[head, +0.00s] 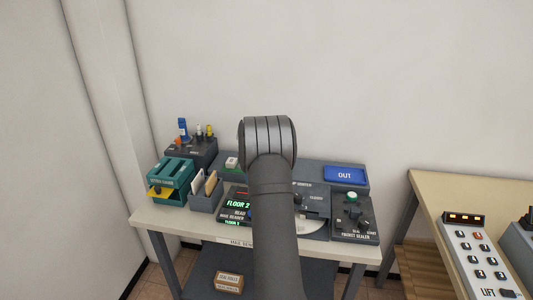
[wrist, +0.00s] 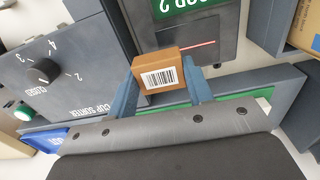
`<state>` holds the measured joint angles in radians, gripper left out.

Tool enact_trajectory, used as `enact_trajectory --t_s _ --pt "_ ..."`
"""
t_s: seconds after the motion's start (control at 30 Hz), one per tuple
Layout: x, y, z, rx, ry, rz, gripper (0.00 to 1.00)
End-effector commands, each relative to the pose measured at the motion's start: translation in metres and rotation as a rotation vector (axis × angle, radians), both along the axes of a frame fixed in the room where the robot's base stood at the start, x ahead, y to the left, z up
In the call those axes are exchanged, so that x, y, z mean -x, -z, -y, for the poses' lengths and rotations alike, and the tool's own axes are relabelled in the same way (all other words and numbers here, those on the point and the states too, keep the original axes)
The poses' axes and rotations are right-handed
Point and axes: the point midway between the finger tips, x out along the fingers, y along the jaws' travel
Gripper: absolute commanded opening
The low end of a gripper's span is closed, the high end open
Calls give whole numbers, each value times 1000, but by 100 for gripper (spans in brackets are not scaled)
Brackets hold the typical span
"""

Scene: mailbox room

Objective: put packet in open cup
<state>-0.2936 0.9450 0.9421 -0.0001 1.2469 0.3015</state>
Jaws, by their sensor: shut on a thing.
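In the wrist view my gripper (wrist: 161,82) is shut on a small brown packet (wrist: 150,58) with a white barcode label facing the camera. The packet is in front of a dark reader (wrist: 200,45) with a red line and a green "2" display. I cannot tell whether the packet touches the reader. The grey cup sorter (wrist: 50,60) is at the left, with a black dial (wrist: 44,71) marked with numbers and "closed". In the head view my arm hides the gripper, the packet and much of the sorter. A pale curved part (head: 311,225) shows right of my arm; no cup shows clearly.
In the head view the reader display (head: 238,204) reads "FLOOR 2". A packet sealer (head: 355,222) and blue OUT tray (head: 345,175) stand at the right, a teal box (head: 170,180) and card holder (head: 206,195) at the left. A lift panel (head: 482,255) stands on another table.

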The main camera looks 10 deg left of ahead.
Motion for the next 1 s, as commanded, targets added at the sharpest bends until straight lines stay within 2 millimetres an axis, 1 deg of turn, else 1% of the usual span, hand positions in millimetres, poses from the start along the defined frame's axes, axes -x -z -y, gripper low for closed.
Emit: enact_trajectory --t_s 0.03,0.07,0.1,0.2,0.3,0.4,0.5,0.7,1.0 --pt "7 -5 22 0 11 3 24" --pt "11 -6 33 -1 13 5 24" --pt "18 -8 49 -1 17 7 24" --pt "37 -11 85 -2 25 13 24" --pt "56 -13 114 -2 30 19 24" --pt "74 -13 138 -2 34 24 24" --pt "91 -10 156 -1 32 22 24" --pt "122 3 181 2 13 6 24" --pt "153 15 202 2 -6 -7 24"
